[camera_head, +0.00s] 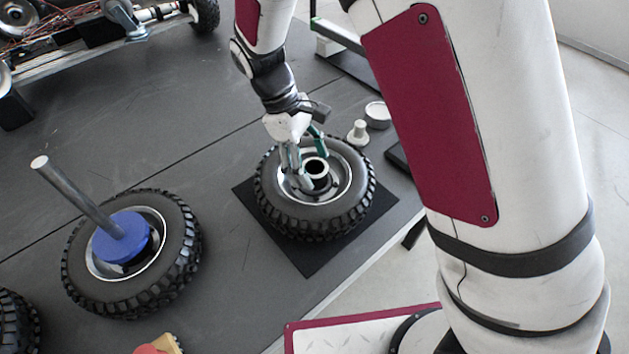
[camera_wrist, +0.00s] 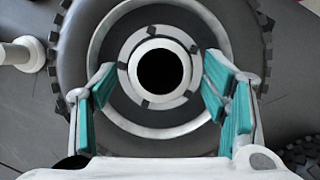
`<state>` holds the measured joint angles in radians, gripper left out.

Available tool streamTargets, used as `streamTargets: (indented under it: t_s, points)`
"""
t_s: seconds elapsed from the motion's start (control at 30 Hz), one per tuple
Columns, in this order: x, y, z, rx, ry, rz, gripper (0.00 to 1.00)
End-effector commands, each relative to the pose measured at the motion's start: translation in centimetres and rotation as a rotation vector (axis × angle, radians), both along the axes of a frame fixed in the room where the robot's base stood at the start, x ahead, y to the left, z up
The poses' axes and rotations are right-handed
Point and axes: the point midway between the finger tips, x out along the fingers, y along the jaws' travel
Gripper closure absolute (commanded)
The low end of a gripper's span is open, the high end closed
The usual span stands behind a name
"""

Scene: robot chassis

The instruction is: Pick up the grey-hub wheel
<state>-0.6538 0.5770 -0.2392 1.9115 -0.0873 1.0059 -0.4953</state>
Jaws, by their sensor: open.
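The grey-hub wheel (camera_head: 328,212) lies flat on a black square mat (camera_head: 317,262) on the dark grey table. It has a knobbly black tyre, a silver rim and a pale ring hub with a dark hole. In the wrist view its hub ring (camera_wrist: 184,82) is near the middle, between the fingers. My gripper (camera_head: 307,165) is over the hub from above, with its teal-padded fingers apart on either side of the ring. In the wrist view my gripper (camera_wrist: 158,95) is open and nothing is clamped. I cannot tell how deep the fingertips reach.
A second wheel (camera_head: 172,268) with a blue hub (camera_head: 122,238) and an upright grey rod lies to the left. A white peg-like part (camera_head: 358,133) and a round white part (camera_head: 378,114) stand just behind the grey-hub wheel. A chassis (camera_head: 70,50) is at the back left.

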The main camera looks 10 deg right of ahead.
Motion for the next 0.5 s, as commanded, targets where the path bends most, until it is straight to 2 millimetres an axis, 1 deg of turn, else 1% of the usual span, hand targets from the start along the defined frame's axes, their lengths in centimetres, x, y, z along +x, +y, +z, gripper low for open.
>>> streamTargets:
  t_s: [0.1,0.33,0.37,0.4,0.47,0.5]
  points:
    - [-0.17,-0.24,-0.73,0.000,0.000,0.000,0.32]
    - [-0.18,-0.26,-0.81,0.001,-0.001,0.000,0.32]
    - [-0.18,-0.25,-0.80,0.001,-0.001,0.000,0.39]
    - [-0.18,-0.25,-0.80,0.001,-0.001,0.000,0.48]
    - [-0.18,-0.25,-0.79,0.001,-0.001,0.000,0.62]
    - [-0.18,-0.25,-0.79,0.001,-0.001,0.000,0.71]
